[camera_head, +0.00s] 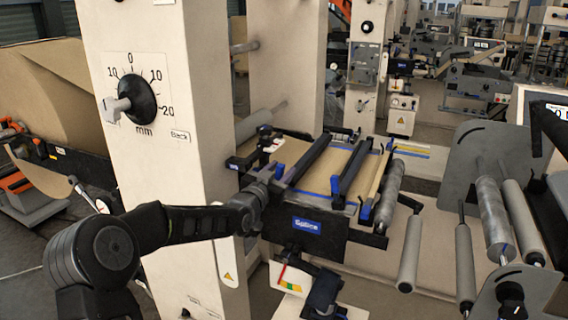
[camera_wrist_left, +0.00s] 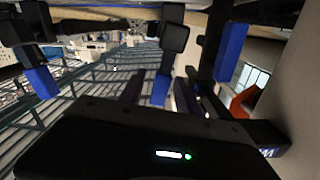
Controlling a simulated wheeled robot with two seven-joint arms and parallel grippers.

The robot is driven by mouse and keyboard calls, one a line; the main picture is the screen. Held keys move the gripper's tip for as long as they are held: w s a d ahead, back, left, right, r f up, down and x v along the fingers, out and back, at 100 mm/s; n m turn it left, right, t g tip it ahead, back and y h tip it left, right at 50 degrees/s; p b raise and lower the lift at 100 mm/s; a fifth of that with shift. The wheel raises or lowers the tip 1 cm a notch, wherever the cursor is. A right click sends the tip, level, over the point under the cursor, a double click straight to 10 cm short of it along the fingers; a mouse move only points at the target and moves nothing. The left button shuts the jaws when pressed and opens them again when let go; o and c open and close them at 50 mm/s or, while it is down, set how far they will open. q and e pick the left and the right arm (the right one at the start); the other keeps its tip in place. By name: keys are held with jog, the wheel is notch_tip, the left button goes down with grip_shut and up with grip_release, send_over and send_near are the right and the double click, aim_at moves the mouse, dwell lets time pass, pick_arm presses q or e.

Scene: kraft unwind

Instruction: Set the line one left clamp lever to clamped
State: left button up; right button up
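The splice table (camera_head: 320,228) is in the middle of the head view, with black clamp bars and blue-tipped parts. A blue tip (camera_head: 279,171) shows at its left end, which I take for the left clamp lever. My left gripper (camera_head: 268,188) is right beside this tip; its fingers are too small and dark there to separate. In the left wrist view, two dark fingers stand apart, with a blue-tipped lever (camera_wrist_left: 160,90) between them. Contact with the lever cannot be told. My right gripper is not in view.
A white column with a dial knob (camera_head: 138,99) stands left of the table, close to my arm. Grey rollers (camera_head: 410,252) and plates are at the right. A second blue-tipped bar (camera_head: 350,170) crosses the table. Other machines fill the background.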

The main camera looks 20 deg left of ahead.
pick_arm(q)
jog(key=shift+w, duration=1.15)
grip_shut()
dwell(0.6)
